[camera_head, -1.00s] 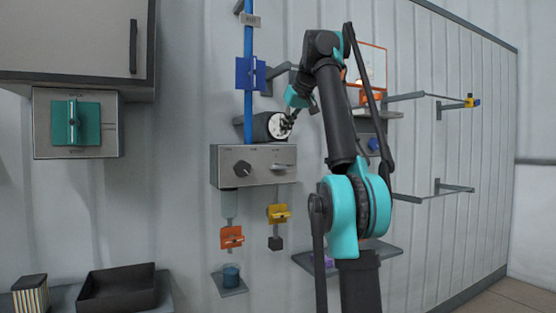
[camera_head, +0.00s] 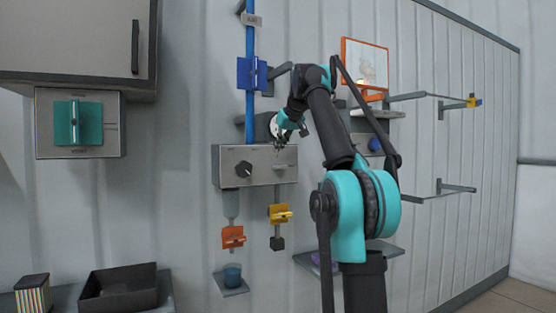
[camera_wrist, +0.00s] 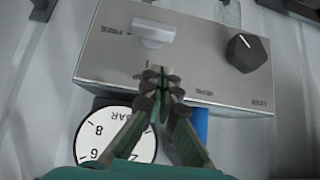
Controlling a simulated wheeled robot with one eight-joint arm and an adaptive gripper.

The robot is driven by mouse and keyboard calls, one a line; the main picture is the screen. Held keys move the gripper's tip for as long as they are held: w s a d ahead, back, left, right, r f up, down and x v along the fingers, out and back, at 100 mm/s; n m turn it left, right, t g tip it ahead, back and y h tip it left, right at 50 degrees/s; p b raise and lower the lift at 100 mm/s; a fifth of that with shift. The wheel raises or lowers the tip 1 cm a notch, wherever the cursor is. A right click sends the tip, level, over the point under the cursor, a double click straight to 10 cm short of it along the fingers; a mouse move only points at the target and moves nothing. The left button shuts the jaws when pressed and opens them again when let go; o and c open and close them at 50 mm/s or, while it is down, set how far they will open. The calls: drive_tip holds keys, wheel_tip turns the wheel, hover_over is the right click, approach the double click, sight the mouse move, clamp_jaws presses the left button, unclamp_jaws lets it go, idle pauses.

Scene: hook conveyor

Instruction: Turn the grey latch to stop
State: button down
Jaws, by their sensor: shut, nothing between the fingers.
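The grey latch (camera_head: 280,167) sits on the right half of the metal control box (camera_head: 262,178). In the wrist view the latch (camera_wrist: 153,33) is a pale flat handle lying across the panel, near the box's top left in that view. Printed labels stand around it, upside down and too small to read surely. My gripper (camera_head: 281,145) is at the box's upper edge, above the latch. In the wrist view my gripper (camera_wrist: 161,77) has its fingertips together and empty, apart from the latch.
A black knob (camera_wrist: 246,52) shares the panel with the latch. A round gauge (camera_wrist: 112,138) and a blue pipe (camera_head: 250,115) are beside my fingers. A yellow valve (camera_head: 280,214) and an orange valve (camera_head: 232,237) hang below the box. A shelf with a picture is at right.

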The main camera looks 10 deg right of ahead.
sight(273, 169)
drive_tip(key=shift+w+a+f, duration=0.1)
drive_tip(key=shift+w+f, duration=0.05)
drive_tip(key=shift+f, duration=1)
drive_tip(key=shift+w+f, duration=0.15)
drive_tip(key=shift+f, duration=1)
drive_tip(key=shift+s+a+f+n+h, duration=0.15)
drive_tip(key=shift+a+n+h, duration=0.2)
drive_tip(key=shift+h, duration=0.35)
drive_tip(key=shift+s+a+f+n+t+h, duration=0.1)
drive_tip(key=shift+a+f+n+t+h, duration=0.2)
drive_tip(key=shift+n+t+h, duration=0.4)
drive_tip(key=n+h, duration=0.1)
drive_tip(key=a+f+t+h, duration=0.1)
drive_tip(key=h, duration=0.1)
drive_tip(key=shift+s+f+n, duration=0.15)
drive_tip(key=shift+f+n, duration=0.05)
drive_tip(key=shift+n, duration=0.15)
drive_tip(key=shift+f+n+t+h, duration=0.65)
drive_tip(key=shift+n+t+h, duration=0.2)
drive_tip(key=shift+h, duration=0.35)
drive_tip(key=shift+d+f+n+t+h, duration=0.1)
drive_tip(key=shift+f+n+t+h, duration=0.5)
drive_tip(key=shift+n+t+h, duration=0.35)
drive_tip(key=shift+d+f, duration=0.1)
drive_tip(key=shift+f, duration=0.05)
drive_tip(key=shift+d+f, duration=0.1)
drive_tip(key=shift+f, duration=0.2)
